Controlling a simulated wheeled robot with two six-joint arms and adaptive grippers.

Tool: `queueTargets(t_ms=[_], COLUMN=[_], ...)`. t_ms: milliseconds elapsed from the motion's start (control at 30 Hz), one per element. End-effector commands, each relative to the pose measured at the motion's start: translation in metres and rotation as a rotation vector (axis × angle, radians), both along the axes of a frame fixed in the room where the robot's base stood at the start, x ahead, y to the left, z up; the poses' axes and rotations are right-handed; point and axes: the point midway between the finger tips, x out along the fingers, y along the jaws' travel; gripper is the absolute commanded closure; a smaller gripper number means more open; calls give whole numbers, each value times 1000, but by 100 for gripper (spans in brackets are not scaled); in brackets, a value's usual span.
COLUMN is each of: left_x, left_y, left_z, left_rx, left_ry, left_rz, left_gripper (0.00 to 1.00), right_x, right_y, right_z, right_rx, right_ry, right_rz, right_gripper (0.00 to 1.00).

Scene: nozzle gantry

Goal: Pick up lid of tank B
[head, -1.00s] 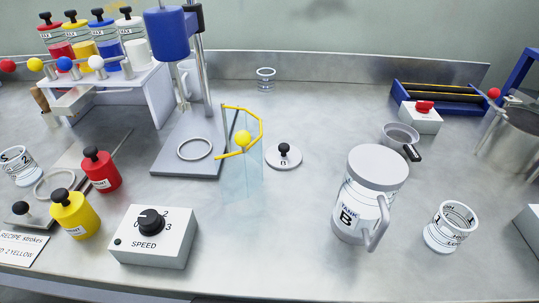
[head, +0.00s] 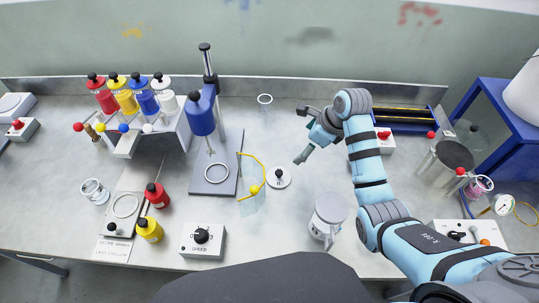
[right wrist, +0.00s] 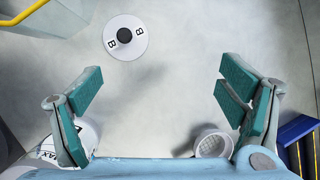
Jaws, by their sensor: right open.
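The lid of tank B is a pale round disc (head: 279,178) with a black knob, lying flat on the bench right of the yellow-edged clear guard. It also shows at the upper left of the right wrist view (right wrist: 125,37), with B marks on it. Tank B (head: 328,215) is a white jug with a handle, standing in front and to the right of the lid. My right gripper (head: 302,135) is open and empty above the bench, behind and slightly right of the lid. In the right wrist view its fingers (right wrist: 160,88) are wide apart, with the lid beyond them. My left gripper is not in view.
The clear guard (head: 251,190) and the blue press stand (head: 201,115) are left of the lid. A speed box (head: 202,240) is at the front. A blue rack (head: 405,118) stands at the back right.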

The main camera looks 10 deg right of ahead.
Motion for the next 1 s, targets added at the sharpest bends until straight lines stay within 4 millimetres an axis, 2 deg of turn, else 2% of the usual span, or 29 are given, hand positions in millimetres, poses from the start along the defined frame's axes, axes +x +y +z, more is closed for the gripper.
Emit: queueTargets(t_ms=[33, 133, 400, 567, 800, 1000], left_x=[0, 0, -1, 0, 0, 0], left_y=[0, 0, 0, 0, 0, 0], left_z=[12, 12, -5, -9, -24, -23], left_rx=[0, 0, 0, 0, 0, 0], left_ry=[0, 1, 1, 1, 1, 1], left_rz=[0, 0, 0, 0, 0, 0], left_gripper=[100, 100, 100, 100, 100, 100], right_x=[-12, -25, -12, -6, 2, 4], right_y=[17, 36, 58, 64, 73, 74], right_z=[11, 4, -64, -84, -127, -130], right_rx=[35, 71, 74, 71, 70, 69], right_ry=[43, 96, 106, 102, 101, 99], right_rz=[15, 30, 33, 34, 33, 32], right_gripper=[11, 11, 11, 11, 11, 11])
